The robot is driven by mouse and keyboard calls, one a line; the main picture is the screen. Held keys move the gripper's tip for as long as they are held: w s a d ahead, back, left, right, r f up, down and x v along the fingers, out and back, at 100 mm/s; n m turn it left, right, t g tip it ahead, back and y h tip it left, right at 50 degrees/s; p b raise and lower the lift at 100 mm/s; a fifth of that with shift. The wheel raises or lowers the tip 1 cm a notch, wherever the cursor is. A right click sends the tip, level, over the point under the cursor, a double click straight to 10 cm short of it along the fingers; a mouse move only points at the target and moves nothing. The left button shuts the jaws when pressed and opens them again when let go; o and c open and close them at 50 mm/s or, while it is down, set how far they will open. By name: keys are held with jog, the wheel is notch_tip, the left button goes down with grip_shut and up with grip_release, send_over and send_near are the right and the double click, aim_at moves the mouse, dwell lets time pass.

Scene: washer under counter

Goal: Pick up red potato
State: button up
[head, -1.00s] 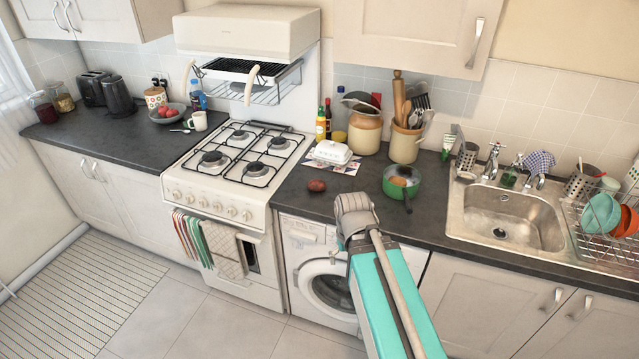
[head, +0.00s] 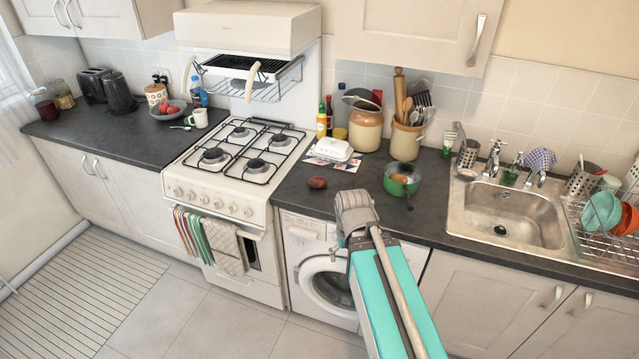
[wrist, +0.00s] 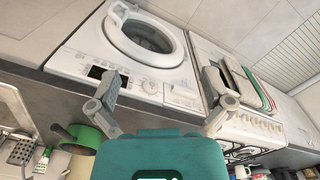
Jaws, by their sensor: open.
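The red potato (head: 317,183) lies on the dark counter in the head view, between the stove and the green pot, in front of the white butter dish. The grey end of my arm shows to the right of and nearer than the potato, over the counter's front edge; my fingers are hidden there. In the wrist view my gripper (wrist: 161,80) is open and empty, its two fingers spread wide apart. The potato does not show in the wrist view.
The green pot (head: 402,180) stands right of the potato. The white butter dish (head: 334,149) and jars stand behind it. The stove (head: 240,155) is at left, the sink (head: 505,215) at right. The washer (head: 325,281) is under the counter. Bare counter surrounds the potato.

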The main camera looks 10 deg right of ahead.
notch_tip(320, 180, down, 2)
jog(key=shift+w+f+b, duration=0.1)
jog(key=shift+b, duration=0.9)
jog(key=c, duration=0.6)
